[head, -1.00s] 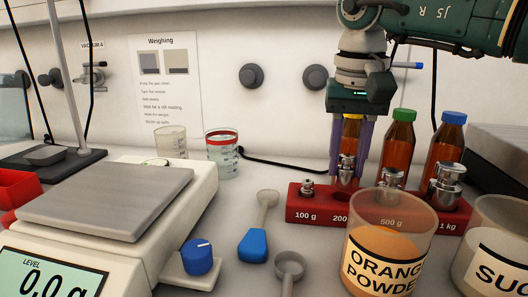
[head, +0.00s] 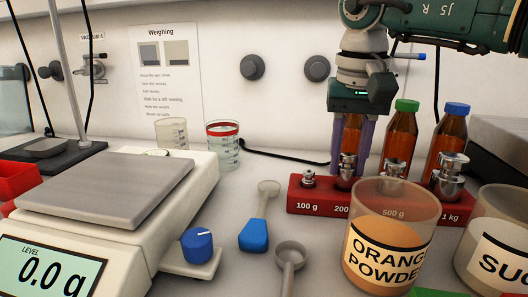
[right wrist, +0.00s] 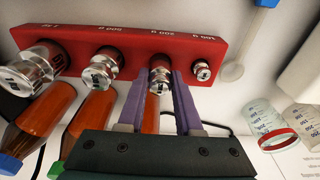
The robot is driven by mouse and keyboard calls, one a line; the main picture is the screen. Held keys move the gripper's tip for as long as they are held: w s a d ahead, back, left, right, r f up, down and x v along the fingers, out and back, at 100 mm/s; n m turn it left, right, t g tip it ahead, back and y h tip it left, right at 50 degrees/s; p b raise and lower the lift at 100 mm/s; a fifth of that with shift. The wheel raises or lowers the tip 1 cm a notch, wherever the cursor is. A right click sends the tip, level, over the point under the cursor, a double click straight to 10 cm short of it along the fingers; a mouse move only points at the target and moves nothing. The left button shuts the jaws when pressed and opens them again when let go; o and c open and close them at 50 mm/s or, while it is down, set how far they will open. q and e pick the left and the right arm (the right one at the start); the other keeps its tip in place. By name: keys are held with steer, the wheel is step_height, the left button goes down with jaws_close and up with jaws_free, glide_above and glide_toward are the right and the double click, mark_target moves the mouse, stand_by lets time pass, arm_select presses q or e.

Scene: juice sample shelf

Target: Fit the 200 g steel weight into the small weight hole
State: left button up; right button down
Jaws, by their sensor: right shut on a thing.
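The 200 g steel weight (head: 347,168) is a small shiny cylinder with a knob, upright between the purple fingers of my right gripper (head: 350,150). The right wrist view shows the same weight (right wrist: 160,76) with a finger on each side, and my right gripper (right wrist: 172,90) shut on it. The weight is at the second position of the red weight block (head: 318,208), above the label 200. Its lower end meets the dark small weight hole (right wrist: 162,60); I cannot tell whether it is fully seated. My left gripper is not in view.
The 100 g weight (head: 308,178), 500 g weight (head: 393,168) and 1 kg weight (head: 450,175) stand in the block. Amber bottles (head: 399,140) stand close behind. An orange powder jar (head: 385,250) hides part of the block's front. A scale (head: 105,190) stands left.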

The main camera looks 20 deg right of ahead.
steer(key=shift+f+b, duration=0.45)
steer(key=shift+f, duration=0.2)
steer(key=shift+f, duration=0.35)
stand_by(0.4)
steer(key=c, duration=0.5)
jaws_free()
steer(key=shift+r, duration=0.15)
